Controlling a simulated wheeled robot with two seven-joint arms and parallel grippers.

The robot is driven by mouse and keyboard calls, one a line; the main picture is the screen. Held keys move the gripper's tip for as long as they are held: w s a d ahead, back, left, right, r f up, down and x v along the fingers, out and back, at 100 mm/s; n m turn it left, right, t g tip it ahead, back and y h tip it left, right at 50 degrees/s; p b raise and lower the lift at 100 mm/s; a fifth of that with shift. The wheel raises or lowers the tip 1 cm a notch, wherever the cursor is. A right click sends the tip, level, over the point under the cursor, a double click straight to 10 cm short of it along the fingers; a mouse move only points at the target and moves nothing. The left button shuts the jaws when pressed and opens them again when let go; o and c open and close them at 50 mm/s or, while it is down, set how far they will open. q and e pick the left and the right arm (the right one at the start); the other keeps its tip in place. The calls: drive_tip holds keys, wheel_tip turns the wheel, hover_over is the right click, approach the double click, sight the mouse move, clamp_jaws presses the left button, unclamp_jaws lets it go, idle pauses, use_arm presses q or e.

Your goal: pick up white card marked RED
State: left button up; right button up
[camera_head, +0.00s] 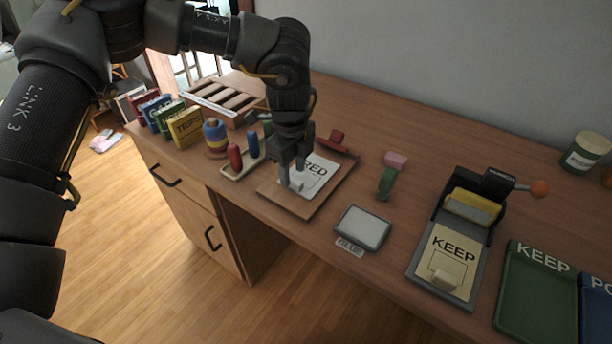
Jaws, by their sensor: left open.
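The white card marked RED (322,178) lies on a brown wooden board (313,205) near the middle of the desk. The letters "RED" show at its upper right, and my gripper hides part of its left side. A small pale tab (296,184) shows on the card by the fingertips. My left gripper (290,181) points down over the card's left part, its fingers open around or just beside the tab; I cannot tell whether they touch it. My right gripper is not in view.
A grey pad (363,228) labelled BLUE stands right of the board. A press with a KEEP card (445,262) and a green KEEP tray (540,295) are farther right. Stamps in a holder (243,166), a ringed stack (215,137) and small boxes (186,127) stand left.

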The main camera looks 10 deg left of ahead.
use_arm(q)
drive_tip(key=shift+f, duration=1.3)
clamp_jaws()
